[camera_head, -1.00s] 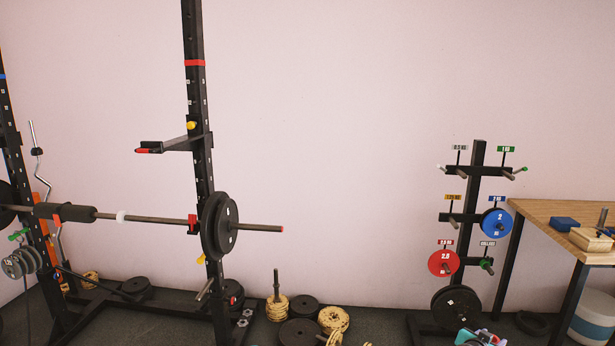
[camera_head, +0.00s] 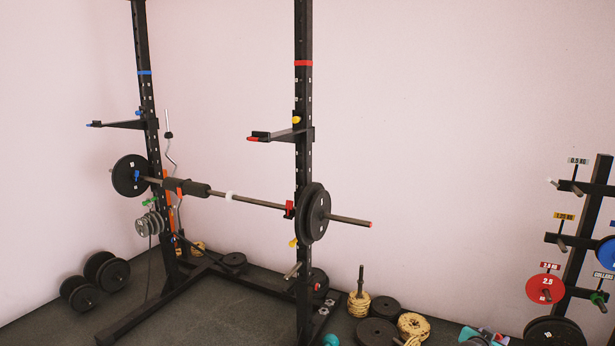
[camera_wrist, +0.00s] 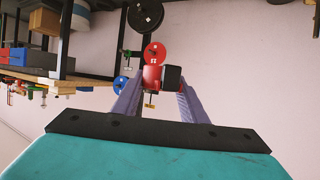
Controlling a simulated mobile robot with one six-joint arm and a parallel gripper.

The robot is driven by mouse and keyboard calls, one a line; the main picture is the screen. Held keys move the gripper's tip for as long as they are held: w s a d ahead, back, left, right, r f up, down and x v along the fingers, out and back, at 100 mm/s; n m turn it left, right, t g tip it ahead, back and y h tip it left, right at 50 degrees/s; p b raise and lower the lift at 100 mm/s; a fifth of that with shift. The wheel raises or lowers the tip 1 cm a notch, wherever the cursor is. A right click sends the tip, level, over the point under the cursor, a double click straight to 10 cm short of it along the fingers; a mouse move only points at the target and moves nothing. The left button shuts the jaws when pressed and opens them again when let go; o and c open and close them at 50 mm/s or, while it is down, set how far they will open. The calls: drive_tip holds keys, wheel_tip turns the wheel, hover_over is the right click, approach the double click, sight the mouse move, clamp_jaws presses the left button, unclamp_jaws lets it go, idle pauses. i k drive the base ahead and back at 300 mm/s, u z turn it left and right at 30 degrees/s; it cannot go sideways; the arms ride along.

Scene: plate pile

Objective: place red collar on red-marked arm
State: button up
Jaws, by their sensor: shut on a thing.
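My gripper (camera_wrist: 156,88) is shut on a small red collar (camera_wrist: 152,76) with a black block at its side, held between the purple fingertips in the wrist view. The wrist picture is upside down. A red-tipped arm (camera_head: 275,136) sticks out from the right upright of the rack, below a red band (camera_head: 303,63). The barbell below it also has a red-tipped right end (camera_head: 350,221), outside black plates (camera_head: 313,213). The held collar is well apart from the rack. Teal parts of mine show at the head view's bottom edge.
The left upright carries a blue band (camera_head: 144,72) and a blue-tipped arm (camera_head: 118,124). A plate tree (camera_head: 586,230) stands at right, with a red 2.5 plate (camera_head: 545,289). Weights lie on the floor between. A table (camera_wrist: 45,78) shows in the wrist view.

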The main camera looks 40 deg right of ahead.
sight(283, 133)
drive_tip(key=u, duration=0.5)
drive_tip(key=k, duration=0.75)
drive_tip(key=z, duration=0.1)
drive_tip(key=i, duration=1.7)
drive_tip(key=u, duration=0.25)
